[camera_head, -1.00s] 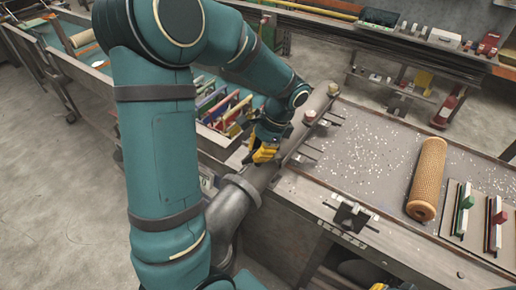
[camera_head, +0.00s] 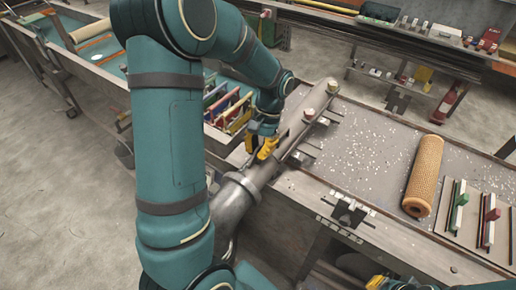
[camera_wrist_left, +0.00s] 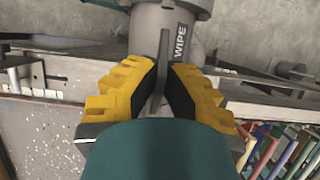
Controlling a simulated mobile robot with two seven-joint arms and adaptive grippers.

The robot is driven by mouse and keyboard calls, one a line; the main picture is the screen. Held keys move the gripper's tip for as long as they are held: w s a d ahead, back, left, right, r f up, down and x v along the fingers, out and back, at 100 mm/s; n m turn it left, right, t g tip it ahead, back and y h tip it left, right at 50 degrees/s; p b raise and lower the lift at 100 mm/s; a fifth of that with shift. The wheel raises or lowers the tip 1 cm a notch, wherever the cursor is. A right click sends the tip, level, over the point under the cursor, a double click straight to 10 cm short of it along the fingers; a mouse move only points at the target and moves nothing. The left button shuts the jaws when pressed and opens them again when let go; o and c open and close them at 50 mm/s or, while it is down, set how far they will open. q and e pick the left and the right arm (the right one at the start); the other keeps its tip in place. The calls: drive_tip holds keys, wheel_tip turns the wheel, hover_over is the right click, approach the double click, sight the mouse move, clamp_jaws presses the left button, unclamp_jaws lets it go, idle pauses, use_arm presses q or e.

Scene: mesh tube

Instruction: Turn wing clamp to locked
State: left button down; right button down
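A grey metal pipe (camera_head: 233,202) runs diagonally along the left edge of the workbench. The wrist view shows its grey body marked "WIPE" (camera_wrist_left: 181,42), with a thin upright grey wing (camera_wrist_left: 160,75). My left gripper (camera_head: 266,150) is at the pipe. In the wrist view its yellow fingers with dark pads (camera_wrist_left: 161,78) stand on both sides of the wing, close to it. I cannot tell whether the pads press on it. The wing is hidden by the fingers in the head view. A yellow bit of my right gripper (camera_head: 376,282) shows at the bottom edge; its fingertips are mostly cut off.
The speckled bench top (camera_head: 365,150) carries an orange mesh tube (camera_head: 424,176) and a board with coloured bars (camera_head: 475,215). A black clamp-like fixture (camera_head: 349,212) sits at the bench's front edge. A rack of coloured strips (camera_head: 228,105) stands behind my left arm.

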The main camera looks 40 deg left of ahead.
idle(0.4)
use_arm(q)
drive_tip(key=c, duration=1.1)
unclamp_jaws()
drive_tip(key=v, duration=1.2)
drive_tip(key=shift+f, duration=0.1)
